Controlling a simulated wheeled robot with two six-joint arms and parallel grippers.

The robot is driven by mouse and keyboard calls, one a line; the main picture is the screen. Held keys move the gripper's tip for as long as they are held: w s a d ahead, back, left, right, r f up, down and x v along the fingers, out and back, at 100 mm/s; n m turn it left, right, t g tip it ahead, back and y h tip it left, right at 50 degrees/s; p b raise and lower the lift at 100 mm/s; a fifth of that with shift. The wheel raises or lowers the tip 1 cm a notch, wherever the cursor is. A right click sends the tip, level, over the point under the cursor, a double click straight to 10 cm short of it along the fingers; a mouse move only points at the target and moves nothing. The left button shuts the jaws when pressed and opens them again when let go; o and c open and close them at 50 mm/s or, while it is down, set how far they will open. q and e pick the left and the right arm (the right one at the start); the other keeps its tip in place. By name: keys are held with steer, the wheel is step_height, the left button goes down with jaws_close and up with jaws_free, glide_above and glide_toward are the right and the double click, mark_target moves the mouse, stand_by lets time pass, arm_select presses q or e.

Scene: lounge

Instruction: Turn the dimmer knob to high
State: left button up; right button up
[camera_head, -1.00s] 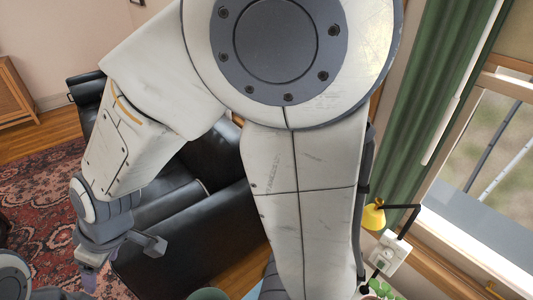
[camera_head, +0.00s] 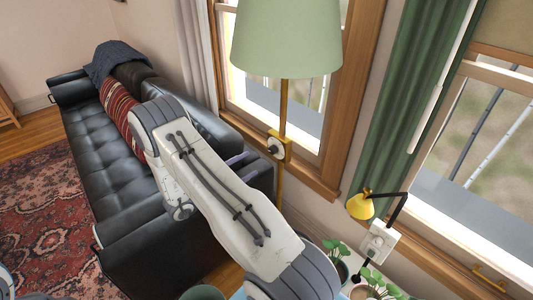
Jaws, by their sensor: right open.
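A small round dark-and-pale knob (camera_head: 273,150) sits on a brass box (camera_head: 287,148) on the pole of a floor lamp with a green shade (camera_head: 287,38). Its setting is too small to read. My right arm reaches up from the bottom and bends over in front of the sofa. My right gripper (camera_head: 243,162), partly hidden behind the arm, shows purple-grey fingers just left of the knob. It is open and seems empty; whether it touches the knob I cannot tell. My left gripper is not in view.
A black leather sofa (camera_head: 105,150) with a red striped throw stands at left. A yellow wall lamp (camera_head: 360,205) and a white wall plate (camera_head: 380,243) are at right, above potted plants (camera_head: 376,280). Windows and a green curtain (camera_head: 410,90) line the wall.

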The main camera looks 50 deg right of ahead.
mark_target(271, 151)
steer(key=d, duration=0.3)
steer(key=d+p, duration=0.1)
steer(key=d, duration=0.2)
steer(key=s+d+p, duration=0.1)
steer(key=d, duration=0.2)
steer(key=shift+c, duration=0.3)
jaws_close()
